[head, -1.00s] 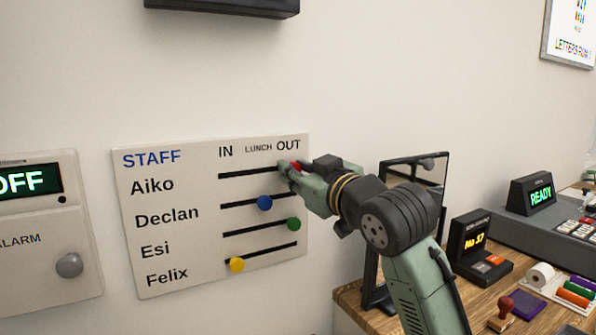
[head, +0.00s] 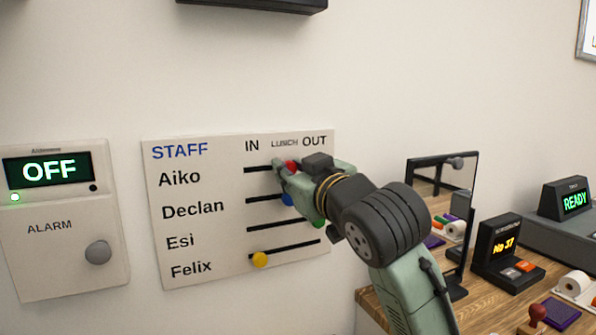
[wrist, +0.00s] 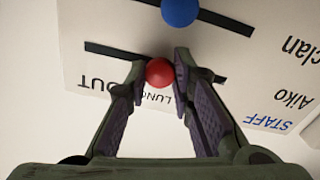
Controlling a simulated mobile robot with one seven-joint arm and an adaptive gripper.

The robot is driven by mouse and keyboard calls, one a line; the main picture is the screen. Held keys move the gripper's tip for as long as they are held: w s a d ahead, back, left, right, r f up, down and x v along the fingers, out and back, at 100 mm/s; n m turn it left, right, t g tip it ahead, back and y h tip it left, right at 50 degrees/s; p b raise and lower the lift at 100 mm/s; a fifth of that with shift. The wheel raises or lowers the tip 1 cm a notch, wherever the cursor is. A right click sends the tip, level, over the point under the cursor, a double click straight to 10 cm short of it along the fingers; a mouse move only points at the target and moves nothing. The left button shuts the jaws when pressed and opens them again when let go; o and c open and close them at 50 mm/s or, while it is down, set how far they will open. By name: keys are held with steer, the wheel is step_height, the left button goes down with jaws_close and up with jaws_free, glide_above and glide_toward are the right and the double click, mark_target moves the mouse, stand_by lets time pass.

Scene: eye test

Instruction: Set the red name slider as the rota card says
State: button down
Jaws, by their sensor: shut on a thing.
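The white staff board (head: 215,245) hangs on the wall, with rows Aiko, Declan, Esi and Felix and columns IN, LUNCH and OUT. The red slider (head: 291,165) is in Aiko's row, about under LUNCH. My gripper (head: 281,168) is shut on it; the wrist view shows the red knob (wrist: 159,72) between the fingertips (wrist: 158,65), beside the partly covered word LUNCH. The blue slider (head: 288,199) in Declan's row is partly hidden by my gripper and shows in the wrist view (wrist: 180,11). I see no readable rota card.
The green slider (head: 318,222) is at OUT, partly covered by my arm; the yellow slider (head: 260,260) is at IN. An alarm panel (head: 60,250) reading OFF is left. A framed mirror (head: 458,178), a display (head: 500,248) and a stamp (head: 536,315) stand right.

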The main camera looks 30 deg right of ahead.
steer(key=c, duration=1.4)
jaws_free()
steer(key=shift+s, duration=0.1)
steer(key=s, duration=1.1)
steer(key=shift+s+a, duration=0.35)
steer(key=shift+s, duration=0.05)
